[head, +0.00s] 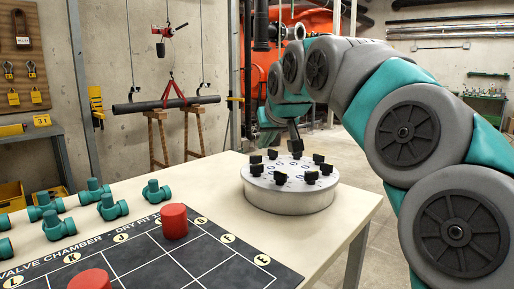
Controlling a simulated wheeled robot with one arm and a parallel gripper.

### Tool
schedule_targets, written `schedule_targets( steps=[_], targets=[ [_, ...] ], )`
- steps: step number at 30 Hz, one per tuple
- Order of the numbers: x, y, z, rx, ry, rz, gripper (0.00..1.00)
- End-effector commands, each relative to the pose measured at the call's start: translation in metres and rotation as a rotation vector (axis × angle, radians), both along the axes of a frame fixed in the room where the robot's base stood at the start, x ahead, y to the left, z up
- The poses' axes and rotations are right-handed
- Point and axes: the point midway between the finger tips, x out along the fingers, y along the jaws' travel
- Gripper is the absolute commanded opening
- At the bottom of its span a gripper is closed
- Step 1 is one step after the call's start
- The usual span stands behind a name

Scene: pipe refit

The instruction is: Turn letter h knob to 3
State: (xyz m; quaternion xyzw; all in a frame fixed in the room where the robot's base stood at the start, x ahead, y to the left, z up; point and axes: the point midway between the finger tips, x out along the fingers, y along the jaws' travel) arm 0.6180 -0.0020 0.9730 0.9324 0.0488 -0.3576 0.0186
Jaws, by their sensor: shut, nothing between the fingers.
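A round grey metal drum (289,199) stands on the pale table near its right end. Several black knobs ring its top, among them a left knob (256,169), a front-right knob (311,177) and a right knob (326,169). Small markings lie inside the ring, too small to read, so I cannot tell which knob is letter h or where it points. My gripper (296,147) is shut and points down over the back of the drum top. It is small in view, and I cannot tell whether it touches a knob.
A dark mat (205,262) with a white grid and round letter marks covers the table's front. Red cylinders (174,221) stand on it. Several teal pipe fittings (112,206) lie at the left. Bare table (215,185) lies left of the drum.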

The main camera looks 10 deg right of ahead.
Motion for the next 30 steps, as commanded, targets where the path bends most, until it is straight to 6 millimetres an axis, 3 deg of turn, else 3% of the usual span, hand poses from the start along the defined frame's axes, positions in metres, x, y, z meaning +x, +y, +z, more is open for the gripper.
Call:
schedule_targets(
  steps=[18, 30],
  targets=[
    [0.065, 0.007, -0.059, 0.001, 0.004, 0.000, 0.00],
    [0.071, 0.007, -0.065, 0.000, 0.001, 0.000, 0.00]
  ],
)
